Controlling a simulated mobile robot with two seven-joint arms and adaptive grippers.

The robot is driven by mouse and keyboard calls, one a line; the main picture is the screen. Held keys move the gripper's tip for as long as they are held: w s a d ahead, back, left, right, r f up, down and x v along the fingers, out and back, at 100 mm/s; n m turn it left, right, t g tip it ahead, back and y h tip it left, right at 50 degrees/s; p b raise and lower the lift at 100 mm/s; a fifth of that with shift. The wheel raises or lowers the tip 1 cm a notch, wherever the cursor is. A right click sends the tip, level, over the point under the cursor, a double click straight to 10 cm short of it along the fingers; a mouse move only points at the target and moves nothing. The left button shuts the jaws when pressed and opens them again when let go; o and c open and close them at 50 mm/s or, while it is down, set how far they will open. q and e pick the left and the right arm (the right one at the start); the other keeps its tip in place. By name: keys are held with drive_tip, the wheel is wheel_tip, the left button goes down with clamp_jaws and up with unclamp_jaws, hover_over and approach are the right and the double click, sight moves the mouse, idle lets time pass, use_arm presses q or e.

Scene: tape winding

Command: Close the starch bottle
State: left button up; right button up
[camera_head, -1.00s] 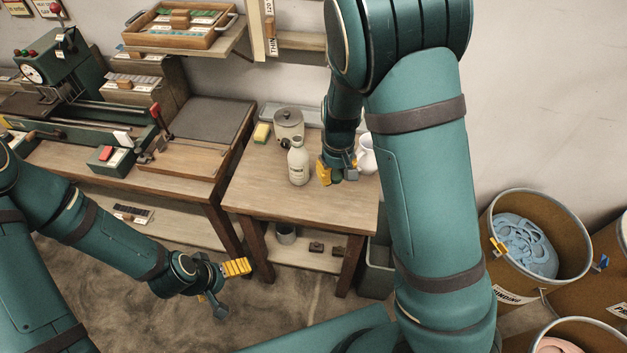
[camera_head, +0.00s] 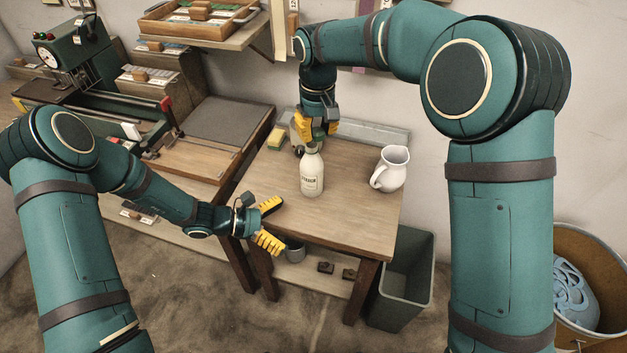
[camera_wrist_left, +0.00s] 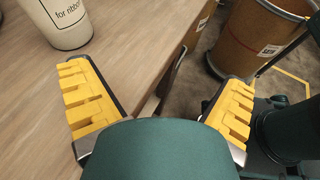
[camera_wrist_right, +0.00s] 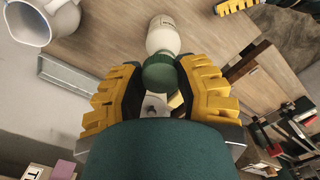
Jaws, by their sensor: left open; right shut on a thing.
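The white starch bottle (camera_head: 312,173) stands upright on the small wooden table (camera_head: 350,220). Its labelled lower part shows in the left wrist view (camera_wrist_left: 66,22). My right gripper (camera_head: 318,130) points down just above and behind the bottle's neck. It is shut on a dark green rounded cap (camera_wrist_right: 159,73), which sits between its fingertips in line with the bottle's neck (camera_wrist_right: 163,35). I cannot tell whether cap and neck touch. My left gripper (camera_head: 268,226) is open and empty at the table's left front edge, left of the bottle and apart from it.
A white jug (camera_head: 391,170) stands right of the bottle. A yellow-green sponge (camera_head: 276,139) lies behind left, beside a pot mostly hidden by my right gripper. A grey bin (camera_head: 402,285) stands on the floor at right. The table front is clear.

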sight(302, 174)
use_arm(q)
drive_tip(key=w+a+r+n+t, duration=0.1)
drive_tip(key=w+t, duration=0.1)
drive_tip(key=w, duration=0.1)
drive_tip(key=w+a+r+n+t+h+b, duration=0.1)
drive_tip(key=w+r+n+t, duration=0.1)
drive_tip(key=w+a+r+n+t+h, duration=0.1)
drive_tip(key=w+t, duration=0.1)
drive_tip(key=w, duration=0.1)
drive_tip(key=shift+w+a+r+n, duration=0.25)
drive_tip(key=shift+w+a+n, duration=0.05)
drive_tip(key=shift+a, duration=0.1)
use_arm(e)
drive_tip(key=w+r, duration=0.1)
drive_tip(key=w+a+r, duration=0.1)
drive_tip(key=r, duration=0.1)
drive_tip(key=shift+a, duration=0.15)
use_arm(q)
drive_tip(key=x, duration=1.2)
drive_tip(key=shift+r, duration=0.15)
drive_tip(key=c, duration=1.4)
use_arm(e)
drive_tip(key=shift+f, duration=2.55)
